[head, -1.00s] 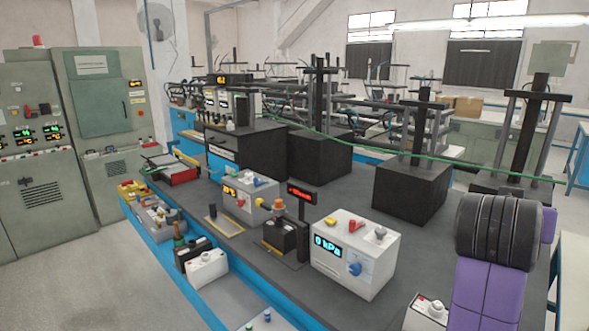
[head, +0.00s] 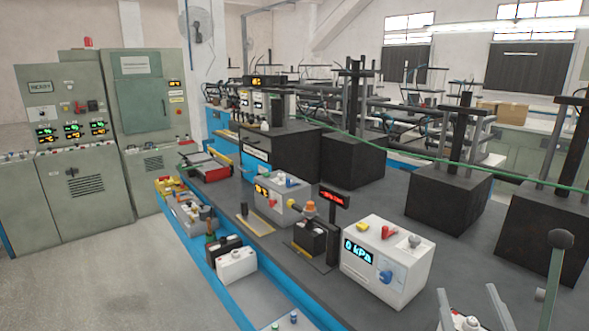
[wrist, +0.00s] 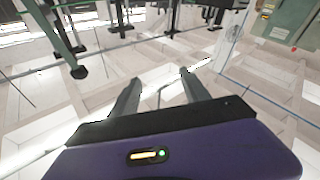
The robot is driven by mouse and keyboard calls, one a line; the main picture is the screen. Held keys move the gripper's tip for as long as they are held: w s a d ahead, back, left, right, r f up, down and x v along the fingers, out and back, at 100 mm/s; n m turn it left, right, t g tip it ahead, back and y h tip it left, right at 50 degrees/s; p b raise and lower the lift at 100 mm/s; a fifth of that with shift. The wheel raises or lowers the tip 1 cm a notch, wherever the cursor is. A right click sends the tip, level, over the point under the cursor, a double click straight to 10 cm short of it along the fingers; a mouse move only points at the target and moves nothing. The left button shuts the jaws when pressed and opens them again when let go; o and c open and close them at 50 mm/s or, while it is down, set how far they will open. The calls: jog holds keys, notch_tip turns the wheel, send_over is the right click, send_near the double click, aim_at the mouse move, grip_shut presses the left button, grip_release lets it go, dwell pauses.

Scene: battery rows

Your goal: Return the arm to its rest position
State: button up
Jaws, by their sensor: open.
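My gripper (head: 466,290) shows at the bottom right of the head view as two grey fingers pointing upward, spread apart. In the wrist view, the same gripper (wrist: 160,76) is open, with two dark fingers and nothing between them. The purple wrist housing (wrist: 170,155) fills the bottom of that view. Behind the fingers are pale ceiling-like panels and beams, and the room appears upside down. The rest of my arm is out of the head view.
A white box reading "0 kPa" (head: 387,262) stands on the dark bench left of my gripper. A green lever with a dark knob (head: 556,265) rises to its right. Black blocks with posts (head: 448,198) stand behind. Open floor (head: 110,280) lies at left.

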jog(key=s+a+f+g+y, duration=0.1)
jog(key=s+a+f+g, duration=0.1)
jog(key=s+f, duration=0.4)
jog(key=s+a+f+g+y, duration=0.1)
jog(key=s+f, duration=0.4)
jog(key=s, duration=1.1)
jog(key=s+a+f+m+g+y, duration=0.1)
jog(key=s+a+f+g, duration=0.1)
jog(key=s+f, duration=0.4)
jog(key=s+a, duration=0.1)
jog(key=s, duration=0.4)
jog(key=shift+a+f+g+y, duration=0.3)
